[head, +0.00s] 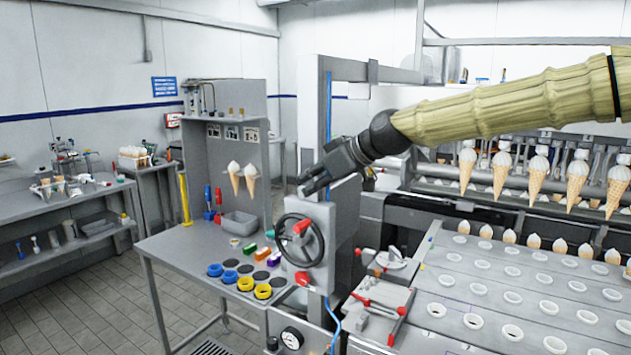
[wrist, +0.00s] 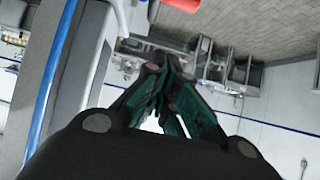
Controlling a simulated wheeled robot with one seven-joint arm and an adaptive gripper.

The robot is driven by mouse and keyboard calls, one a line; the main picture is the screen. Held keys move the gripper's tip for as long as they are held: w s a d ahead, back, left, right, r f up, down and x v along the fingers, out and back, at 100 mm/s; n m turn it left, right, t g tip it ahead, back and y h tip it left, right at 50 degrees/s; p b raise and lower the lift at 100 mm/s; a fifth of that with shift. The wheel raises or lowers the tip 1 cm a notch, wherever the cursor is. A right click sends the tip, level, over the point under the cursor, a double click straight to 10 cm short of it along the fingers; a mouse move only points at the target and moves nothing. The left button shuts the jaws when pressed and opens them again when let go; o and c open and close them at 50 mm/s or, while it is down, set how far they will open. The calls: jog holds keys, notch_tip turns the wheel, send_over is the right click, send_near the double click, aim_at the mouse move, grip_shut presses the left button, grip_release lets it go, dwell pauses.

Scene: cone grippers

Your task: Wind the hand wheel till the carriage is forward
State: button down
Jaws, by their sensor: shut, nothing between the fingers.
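The hand wheel (head: 279,241) is a dark ring with spokes and a red part near its hub. It stands upright on the front of a grey machine housing (head: 336,222), above the right end of the side table. My gripper (head: 303,188) is above the wheel in the head view, apart from its rim, with fingers pointing left. In the wrist view my gripper (wrist: 163,100) has its dark green finger pads together with nothing between them. The wheel does not show in the wrist view. I cannot pick out the carriage with certainty.
A grey side table (head: 180,250) left of the wheel bears blue and yellow rings, coloured blocks and a grey bin (head: 239,223). A tray plate with several round holes (head: 480,285) lies at the right, with cones hanging behind it. A red-handled clamp (head: 378,305) sits right of the wheel.

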aim_at(303, 222)
jog(key=f+p, duration=0.1)
jog(key=f, duration=0.1)
jog(key=w+a+f+p, duration=0.1)
jog(key=f+p, duration=0.1)
jog(key=w+a+f+p, duration=0.1)
jog(key=f, duration=0.1)
jog(key=shift+a+f, duration=0.15)
jog(key=shift+a, duration=0.05)
jog(key=shift+f, duration=0.35)
jog(key=shift+d, duration=0.1)
jog(key=shift+s+f+b, duration=0.1)
jog(key=shift+f+b, duration=0.1)
jog(key=shift+b, duration=0.1)
jog(key=shift+d+y+b, duration=0.2)
jog(key=shift+y+b, duration=0.15)
jog(key=shift+y, duration=0.05)
jog(key=shift+s+d+f+t+y+b, duration=0.2)
jog(key=shift+s+t+y+b, duration=0.15)
jog(key=shift+b, duration=1)
